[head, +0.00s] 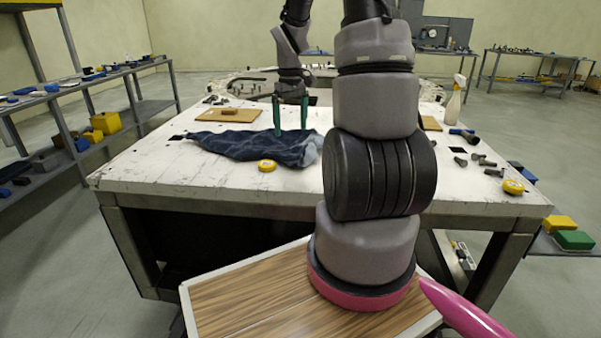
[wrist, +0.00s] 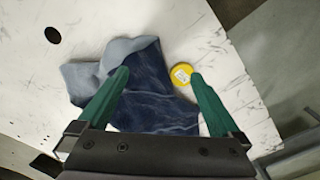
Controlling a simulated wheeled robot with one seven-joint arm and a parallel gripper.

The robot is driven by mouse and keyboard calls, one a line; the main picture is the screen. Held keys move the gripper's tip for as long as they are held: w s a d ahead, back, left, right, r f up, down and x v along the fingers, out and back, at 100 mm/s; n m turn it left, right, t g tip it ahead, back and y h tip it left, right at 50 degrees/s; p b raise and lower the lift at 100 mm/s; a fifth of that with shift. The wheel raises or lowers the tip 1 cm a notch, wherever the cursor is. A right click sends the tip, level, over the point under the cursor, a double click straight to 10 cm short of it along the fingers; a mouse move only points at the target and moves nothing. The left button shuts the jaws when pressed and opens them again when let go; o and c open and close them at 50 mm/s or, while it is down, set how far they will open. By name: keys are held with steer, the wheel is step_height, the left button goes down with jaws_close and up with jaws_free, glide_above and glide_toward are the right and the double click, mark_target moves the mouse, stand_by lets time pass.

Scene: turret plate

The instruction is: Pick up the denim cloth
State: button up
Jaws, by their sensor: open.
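The denim cloth (head: 250,146) lies crumpled on the white worktable (head: 160,165), left of my arm in the head view. In the wrist view the dark blue cloth (wrist: 152,85) lies under and between my fingers, with a paler fold at its upper left. My gripper (head: 291,115) has green fingers pointing down at the cloth; in the wrist view the gripper (wrist: 158,75) is open with its fingers wide apart. Nothing is held between them. Whether the fingertips touch the cloth I cannot tell.
A yellow tape measure (head: 267,165) lies close to the cloth's near edge. A brown board (head: 229,114) with a small block is behind it. Dark bolts (head: 478,160), a second yellow tape measure (head: 513,187) and a spray bottle (head: 454,100) stand to the right. The table's left front is clear.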

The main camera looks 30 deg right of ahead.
steer(key=f, duration=1.1)
steer(key=shift+s+d+f, duration=0.1)
steer(key=shift+d, duration=0.1)
steer(key=shift+f, duration=0.15)
steer(key=shift+f, duration=0.45)
jaws_close()
stand_by(0.4)
step_height(320, 180, up, 12)
stand_by(0.4)
step_height(320, 180, up, 45)
glide_above(293, 170)
stand_by(1.0)
